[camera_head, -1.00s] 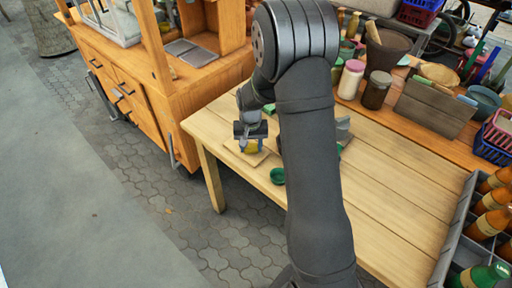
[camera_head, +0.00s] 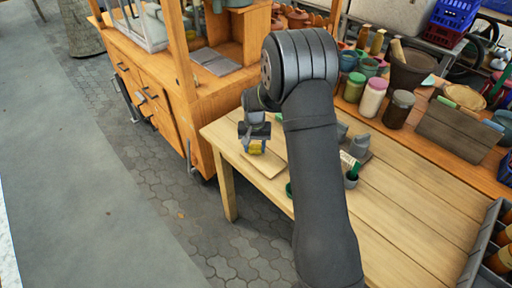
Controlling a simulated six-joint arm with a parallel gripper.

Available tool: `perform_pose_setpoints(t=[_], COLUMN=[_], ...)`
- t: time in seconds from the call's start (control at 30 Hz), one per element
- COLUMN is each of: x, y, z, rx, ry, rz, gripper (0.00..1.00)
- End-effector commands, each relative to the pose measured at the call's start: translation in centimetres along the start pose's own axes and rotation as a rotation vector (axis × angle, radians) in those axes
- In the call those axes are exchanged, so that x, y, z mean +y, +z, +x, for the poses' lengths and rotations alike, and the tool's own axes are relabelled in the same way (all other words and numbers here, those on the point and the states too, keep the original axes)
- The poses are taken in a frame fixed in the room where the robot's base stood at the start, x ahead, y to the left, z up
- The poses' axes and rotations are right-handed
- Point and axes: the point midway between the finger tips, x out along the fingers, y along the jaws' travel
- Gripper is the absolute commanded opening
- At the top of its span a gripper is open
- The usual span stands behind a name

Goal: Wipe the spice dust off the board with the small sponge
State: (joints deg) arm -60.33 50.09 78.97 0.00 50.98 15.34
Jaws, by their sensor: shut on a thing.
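My gripper (camera_head: 254,143) is over the near-left part of the wooden table. It is shut on the small yellow sponge (camera_head: 256,147), which shows just below the fingers. The light wooden board (camera_head: 262,166) lies flat on the table under and beside the sponge. I cannot tell whether the sponge touches the board. No spice dust can be made out on the board at this size. My arm hides the table to the right of the board.
A green item (camera_head: 289,189) is partly hidden by my arm. Jars (camera_head: 372,97) line the back counter. The table's front right (camera_head: 400,225) is clear.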

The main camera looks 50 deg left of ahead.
Motion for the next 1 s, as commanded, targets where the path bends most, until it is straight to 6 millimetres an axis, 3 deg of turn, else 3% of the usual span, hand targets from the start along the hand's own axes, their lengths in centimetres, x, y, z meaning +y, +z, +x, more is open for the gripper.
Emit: perform_pose_setpoints(t=[1.0], x=[6.7], y=[6.6], z=[0.2], rx=[-0.001], ry=[0.0], rz=[0.001], gripper=[0.25])
